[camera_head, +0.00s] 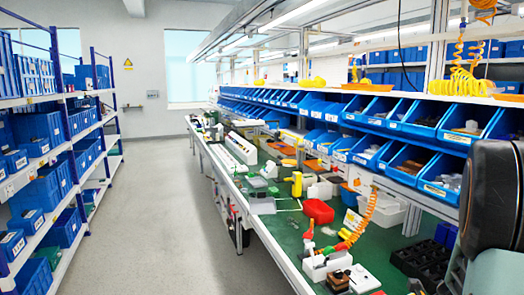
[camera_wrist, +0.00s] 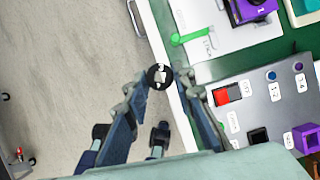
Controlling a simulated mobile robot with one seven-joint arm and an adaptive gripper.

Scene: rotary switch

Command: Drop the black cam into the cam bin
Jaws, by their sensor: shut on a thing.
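The black cam (camera_wrist: 152,72), a small round dark piece with a pale centre, is held between the fingertips of my gripper (camera_wrist: 161,80) in the wrist view. My gripper is shut on it, over the table's edge where the floor shows below. I cannot make out the cam in the head view, and my gripper does not show there. I cannot tell which container is the cam bin; no readable label marks it.
In the wrist view a grey panel (camera_wrist: 262,92) lies to the right, with a red switch (camera_wrist: 228,94), a black square piece (camera_wrist: 258,136) and a purple block (camera_wrist: 305,138). In the head view a red bin (camera_head: 318,211) and a black crate (camera_head: 425,262) stand on the green bench.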

